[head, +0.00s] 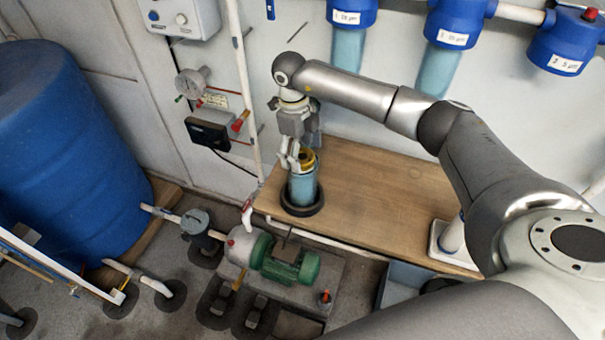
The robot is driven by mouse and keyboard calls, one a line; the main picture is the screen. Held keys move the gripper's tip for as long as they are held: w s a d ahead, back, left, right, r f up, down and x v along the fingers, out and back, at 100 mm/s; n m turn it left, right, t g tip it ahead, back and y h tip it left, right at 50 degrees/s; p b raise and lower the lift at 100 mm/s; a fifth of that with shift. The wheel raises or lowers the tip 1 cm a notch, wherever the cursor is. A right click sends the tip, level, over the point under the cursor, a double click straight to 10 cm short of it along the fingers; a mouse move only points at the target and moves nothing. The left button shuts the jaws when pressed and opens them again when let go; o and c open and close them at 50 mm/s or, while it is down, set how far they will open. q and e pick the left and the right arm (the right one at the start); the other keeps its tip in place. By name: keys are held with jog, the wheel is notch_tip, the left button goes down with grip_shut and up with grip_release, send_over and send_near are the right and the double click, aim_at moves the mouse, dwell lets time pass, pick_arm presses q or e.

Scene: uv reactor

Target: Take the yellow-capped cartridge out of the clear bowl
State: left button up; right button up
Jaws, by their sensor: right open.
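The clear bluish bowl (302,191) stands upright in a dark ring (302,208) at the left end of the wooden bench. The yellow cap (307,158) of the cartridge shows at the bowl's mouth; the rest of the cartridge is hidden in the bowl. My right gripper (290,162) points down at the bowl's top, its open fingers beside the yellow cap. Whether a finger touches the cap I cannot tell. My left gripper does not show.
Blue filter housings (457,20) hang on the wall above. A white pipe (243,90) rises left of my gripper. A green pump (285,262) and a blue barrel (65,150) stand below and left.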

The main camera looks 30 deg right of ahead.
jog(key=c, duration=1.5)
jog(key=shift+o, duration=0.2)
jog(key=shift+r, duration=0.55)
notch_tip(320, 180, up, 17)
jog(key=b, duration=0.3)
